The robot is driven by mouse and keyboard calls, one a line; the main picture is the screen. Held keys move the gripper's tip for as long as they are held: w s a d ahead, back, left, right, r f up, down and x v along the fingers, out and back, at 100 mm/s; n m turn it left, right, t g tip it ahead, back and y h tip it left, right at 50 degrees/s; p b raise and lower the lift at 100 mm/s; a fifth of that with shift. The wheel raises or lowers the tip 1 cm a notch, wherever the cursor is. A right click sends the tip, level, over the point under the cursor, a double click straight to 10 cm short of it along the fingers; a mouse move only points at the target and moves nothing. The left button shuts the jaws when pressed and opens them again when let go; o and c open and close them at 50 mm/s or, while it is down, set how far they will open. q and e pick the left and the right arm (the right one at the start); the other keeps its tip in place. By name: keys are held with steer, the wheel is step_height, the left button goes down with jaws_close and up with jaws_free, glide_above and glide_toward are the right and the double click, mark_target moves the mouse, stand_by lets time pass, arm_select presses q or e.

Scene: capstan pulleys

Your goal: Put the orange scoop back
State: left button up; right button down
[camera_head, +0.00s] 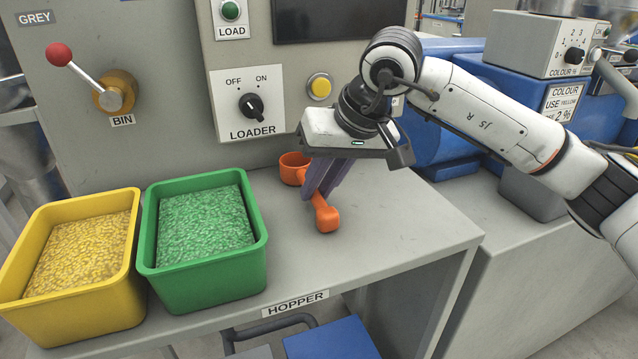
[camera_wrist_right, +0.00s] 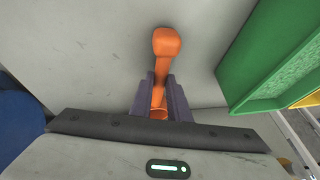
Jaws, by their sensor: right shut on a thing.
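The orange scoop (camera_head: 326,217) is at the grey hopper shelf, right of the green bin. Its thick handle end points to the front of the shelf, and its round cup shows behind my right gripper. My right gripper (camera_head: 318,194) points down and is shut on the scoop's handle. In the right wrist view the scoop (camera_wrist_right: 165,45) runs between the two purple fingers of my right gripper (camera_wrist_right: 160,97), its cup mostly hidden by the gripper body. I cannot tell whether the scoop touches the shelf. My left gripper is not in view.
A green bin (camera_head: 262,240) of green pellets and a yellow bin (camera_head: 130,262) of yellow pellets stand at the left. The grey shelf (camera_head: 400,235) is clear on the right. Behind is a panel with a loader knob (camera_head: 252,106) and a red-knobbed bin lever (camera_head: 60,54).

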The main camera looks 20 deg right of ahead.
steer(key=c, duration=1.7)
jaws_free()
steer(key=shift+f, duration=0.1)
steer(key=shift+s+d+r, duration=0.1)
steer(key=shift+r, duration=0.45)
steer(key=v, duration=1.1)
steer(key=shift+s+r, duration=0.1)
steer(key=shift+s, duration=0.05)
